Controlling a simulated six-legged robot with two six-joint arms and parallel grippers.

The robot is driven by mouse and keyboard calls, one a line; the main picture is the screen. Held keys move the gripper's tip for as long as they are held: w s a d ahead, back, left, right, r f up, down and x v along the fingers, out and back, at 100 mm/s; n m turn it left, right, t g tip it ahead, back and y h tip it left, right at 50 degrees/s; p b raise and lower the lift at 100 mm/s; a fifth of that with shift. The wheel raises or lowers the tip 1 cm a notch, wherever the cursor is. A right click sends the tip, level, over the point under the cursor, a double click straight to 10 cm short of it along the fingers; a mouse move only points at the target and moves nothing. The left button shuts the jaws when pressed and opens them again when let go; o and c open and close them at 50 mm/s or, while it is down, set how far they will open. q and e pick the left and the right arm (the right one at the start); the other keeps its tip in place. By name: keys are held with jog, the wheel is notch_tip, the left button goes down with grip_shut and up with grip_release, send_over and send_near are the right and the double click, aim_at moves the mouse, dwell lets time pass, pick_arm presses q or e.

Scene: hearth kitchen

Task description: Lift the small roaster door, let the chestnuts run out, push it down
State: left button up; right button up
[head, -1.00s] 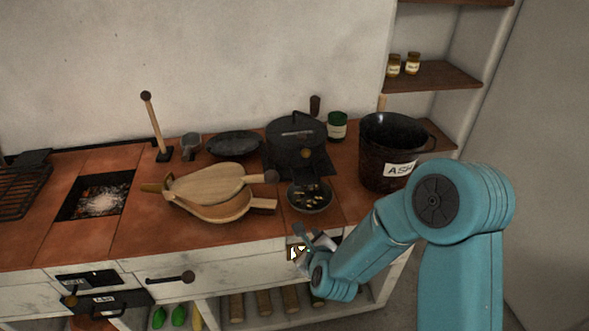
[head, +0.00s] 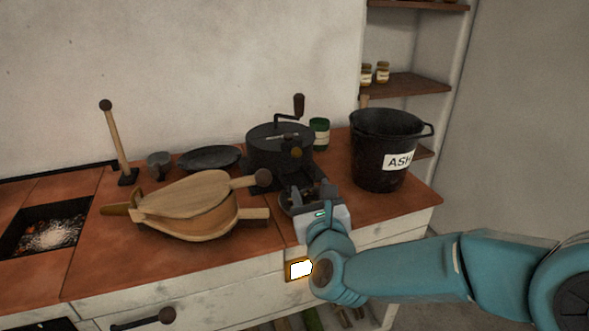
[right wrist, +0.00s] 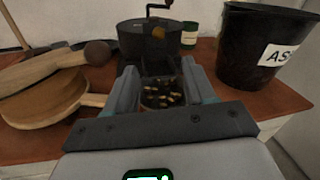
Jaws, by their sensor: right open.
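The roaster (head: 270,158) is a black drum with a crank on top, standing at the back of the counter. A small brass-coloured knob (head: 296,152) is on its front; it also shows in the right wrist view (right wrist: 158,33). I cannot make out the door's edges. A dark round dish (right wrist: 150,90) with several brown chestnuts (right wrist: 163,99) is in front of the roaster. My right gripper (head: 313,190) is open, pointing at the roaster over the dish, which it partly hides in the head view. Nothing is between its fingers (right wrist: 160,68). My left gripper is out of view.
Wooden bellows (head: 190,210) lie left of the gripper. A black ash bucket (head: 380,150) stands to the right, a green tin (head: 320,133) behind. A fire pit (head: 45,230) glows at far left. Bare counter (head: 355,215) shows right of the gripper.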

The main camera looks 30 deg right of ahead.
aim_at(298, 156)
jog(key=x, duration=1.6)
jog(key=shift+w+f+p, duration=0.25)
jog(key=shift+f+p, duration=0.05)
grip_shut()
notch_tip(298, 156, down, 5)
jog(key=b, duration=0.6)
jog(key=shift+r, duration=0.1)
